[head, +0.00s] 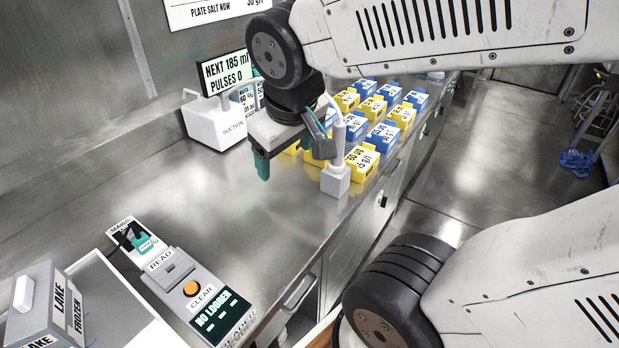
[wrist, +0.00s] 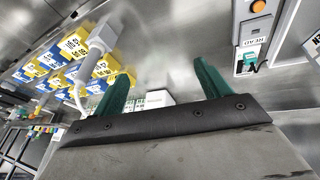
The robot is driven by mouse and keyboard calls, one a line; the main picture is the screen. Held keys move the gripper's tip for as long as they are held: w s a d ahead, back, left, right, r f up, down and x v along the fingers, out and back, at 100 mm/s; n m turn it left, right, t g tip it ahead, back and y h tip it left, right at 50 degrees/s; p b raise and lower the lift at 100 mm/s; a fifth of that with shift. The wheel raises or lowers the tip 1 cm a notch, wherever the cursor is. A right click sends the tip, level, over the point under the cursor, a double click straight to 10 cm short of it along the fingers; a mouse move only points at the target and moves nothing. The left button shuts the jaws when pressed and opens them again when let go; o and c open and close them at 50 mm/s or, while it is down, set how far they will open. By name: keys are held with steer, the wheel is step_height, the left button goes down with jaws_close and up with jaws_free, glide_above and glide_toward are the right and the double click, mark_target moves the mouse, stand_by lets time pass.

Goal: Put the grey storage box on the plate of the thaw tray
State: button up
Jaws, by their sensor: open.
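A grey box with labels reading LAKE and FROZEN (head: 48,306) stands at the lower left of the head view, partly cut off by the frame edge. I cannot tell whether it is the grey storage box of the task. I cannot make out a thaw tray or its plate in either view. My gripper (head: 292,152) hangs over the steel counter in front of the yellow and blue boxes, well away from the grey box. In the wrist view its two green fingers (wrist: 162,82) are spread apart with nothing between them.
A white suction unit (head: 218,122) stands at the back. Several yellow and blue boxes (head: 386,130) and a grey probe stand (head: 335,178) are close to my gripper. A reader with an orange button (head: 192,288) lies at the front. The middle of the steel counter (head: 215,195) is clear.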

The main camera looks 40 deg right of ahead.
steer(key=s+a+g+y, duration=0.1)
steer(key=s+a+g, duration=0.1)
steer(key=s, duration=0.6)
steer(key=shift+s+m+g+y, duration=0.2)
steer(key=shift+m+g+y, duration=0.1)
steer(key=shift+g+y, duration=0.1)
